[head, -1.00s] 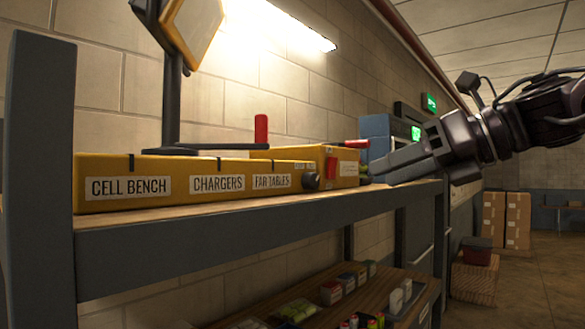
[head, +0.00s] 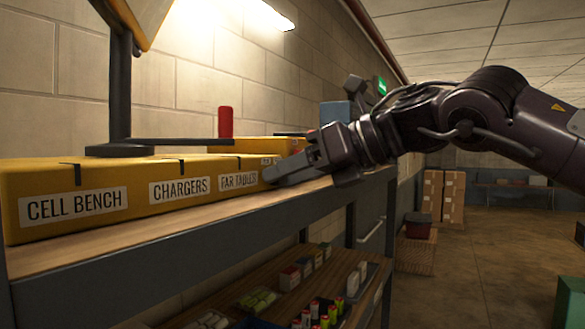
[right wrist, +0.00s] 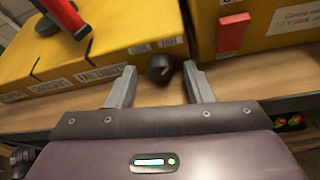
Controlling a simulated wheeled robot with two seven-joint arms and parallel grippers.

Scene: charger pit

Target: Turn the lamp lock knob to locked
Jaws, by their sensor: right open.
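A yellow box with labels CELL BENCH, CHARGERS and FAR TABLES (head: 130,170) lies along the shelf. A dark round knob (right wrist: 158,68) on this box shows in the right wrist view, between and just ahead of my right gripper's fingertips. I cannot read its setting. My right gripper (head: 272,174) is open at the box's right end in the head view and hides the knob there. It also shows in the right wrist view (right wrist: 161,76), its fingers apart on either side of the knob; contact is unclear. My left gripper is not in view.
A second yellow box (right wrist: 265,35) with a red tab stands close to the right. The lower shelf holds small items.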

